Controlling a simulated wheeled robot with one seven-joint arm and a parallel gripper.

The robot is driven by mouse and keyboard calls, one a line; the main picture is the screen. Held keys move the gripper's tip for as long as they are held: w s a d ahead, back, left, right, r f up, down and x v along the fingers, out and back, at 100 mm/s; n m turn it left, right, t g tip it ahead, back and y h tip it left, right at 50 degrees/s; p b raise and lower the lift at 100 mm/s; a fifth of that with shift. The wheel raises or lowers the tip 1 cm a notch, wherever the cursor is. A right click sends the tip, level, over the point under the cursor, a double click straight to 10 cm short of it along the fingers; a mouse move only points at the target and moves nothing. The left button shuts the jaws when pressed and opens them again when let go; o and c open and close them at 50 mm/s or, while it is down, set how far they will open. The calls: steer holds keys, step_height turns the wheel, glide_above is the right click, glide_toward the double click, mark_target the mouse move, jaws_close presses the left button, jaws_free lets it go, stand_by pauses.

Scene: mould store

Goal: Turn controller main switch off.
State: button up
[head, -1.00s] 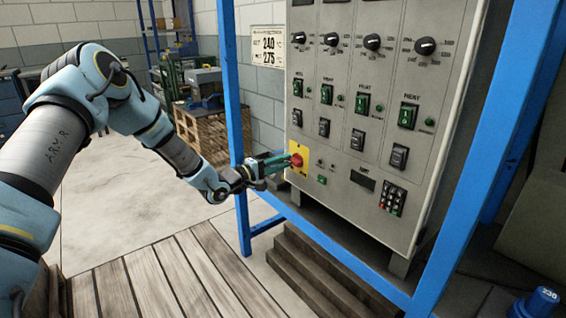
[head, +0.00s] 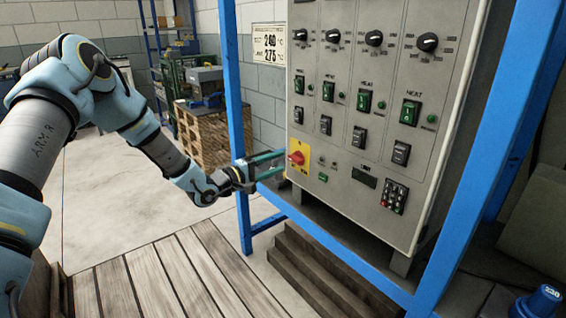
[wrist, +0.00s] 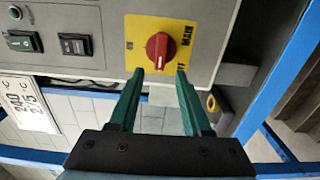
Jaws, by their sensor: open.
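The main switch is a red rotary knob (head: 297,158) on a yellow plate (head: 304,150), low on the left of the grey control panel. In the wrist view the red knob (wrist: 160,50) is on the yellow plate (wrist: 137,30), marked MAIN; its raised grip runs roughly up and down the picture, and another label is partly hidden by a finger. My gripper (head: 282,162) is open and empty, just left of the knob in the head view. In the wrist view its green fingertips (wrist: 160,72) are spread below the knob, apart from it.
The grey panel (head: 340,185) carries several green heat switches, dials and a keypad (head: 393,197). A blue frame post (head: 238,110) stands close beside my gripper. Wooden steps (head: 310,270) are below the panel.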

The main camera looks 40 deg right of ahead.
steer(key=a, duration=0.7)
steer(key=shift+w+a+b, duration=0.15)
steer(key=shift+w+b, duration=0.05)
steer(key=shift+b, duration=0.15)
